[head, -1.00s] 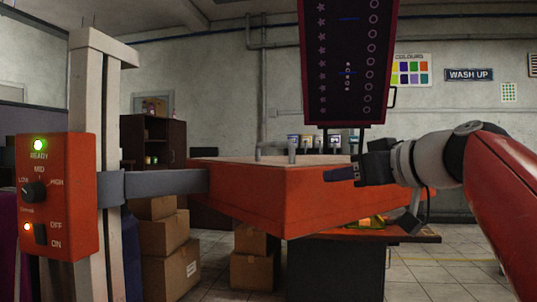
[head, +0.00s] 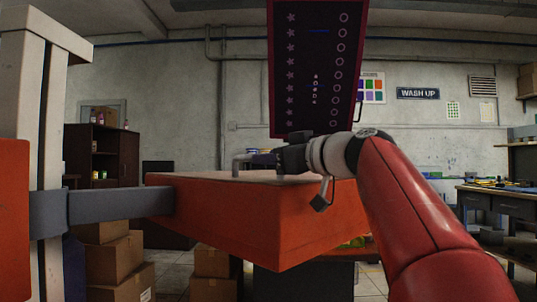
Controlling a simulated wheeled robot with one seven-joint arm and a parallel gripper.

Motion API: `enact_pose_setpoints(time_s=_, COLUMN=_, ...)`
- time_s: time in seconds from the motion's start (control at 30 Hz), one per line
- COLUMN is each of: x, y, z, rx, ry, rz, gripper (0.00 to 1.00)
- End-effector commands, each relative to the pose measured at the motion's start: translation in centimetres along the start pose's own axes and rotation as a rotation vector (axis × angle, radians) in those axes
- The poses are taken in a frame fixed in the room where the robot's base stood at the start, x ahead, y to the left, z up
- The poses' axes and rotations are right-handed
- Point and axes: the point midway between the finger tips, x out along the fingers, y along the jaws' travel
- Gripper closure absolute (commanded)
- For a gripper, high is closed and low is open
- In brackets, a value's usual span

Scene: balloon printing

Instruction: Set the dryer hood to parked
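The dryer hood (head: 220,220) is a large orange-red box. A grey horizontal arm (head: 115,205) joins it to a pale upright post (head: 50,120) on the left. The hood extends out over the area in front of the boxes. A grey bent bar (head: 240,160) stands on the far side of its top. My gripper (head: 268,158) is dark and sits just above the hood's top, close to the right of that bar. Its fingertips are small and dark, so I cannot tell whether they are apart or touch the bar.
The orange control box (head: 14,220) is cut off at the left edge. A tall dark panel with stars and circles (head: 315,70) rises behind my gripper. Cardboard boxes (head: 115,260) stand below the hood. A workbench (head: 500,200) is at the right.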

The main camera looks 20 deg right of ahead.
Motion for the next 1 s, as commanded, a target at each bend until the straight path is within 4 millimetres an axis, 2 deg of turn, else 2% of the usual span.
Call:
enact_pose_setpoints(time_s=0.1, x=0.79, y=0.02, z=-0.02, rx=0.0, ry=-0.001, rz=0.0, gripper=0.64)
enact_pose_setpoints(time_s=0.37, x=0.95, y=0.01, z=0.03, rx=0.0, ry=-0.001, rz=0.001, gripper=0.64)
enact_pose_setpoints(time_s=0.67, x=0.93, y=0.02, z=0.04, rx=0.0, ry=-0.001, rz=0.001, gripper=1.0)
enact_pose_setpoints(time_s=1.0, x=0.86, y=0.12, z=0.08, rx=0.0, ry=-0.001, rz=0.002, gripper=1.0)
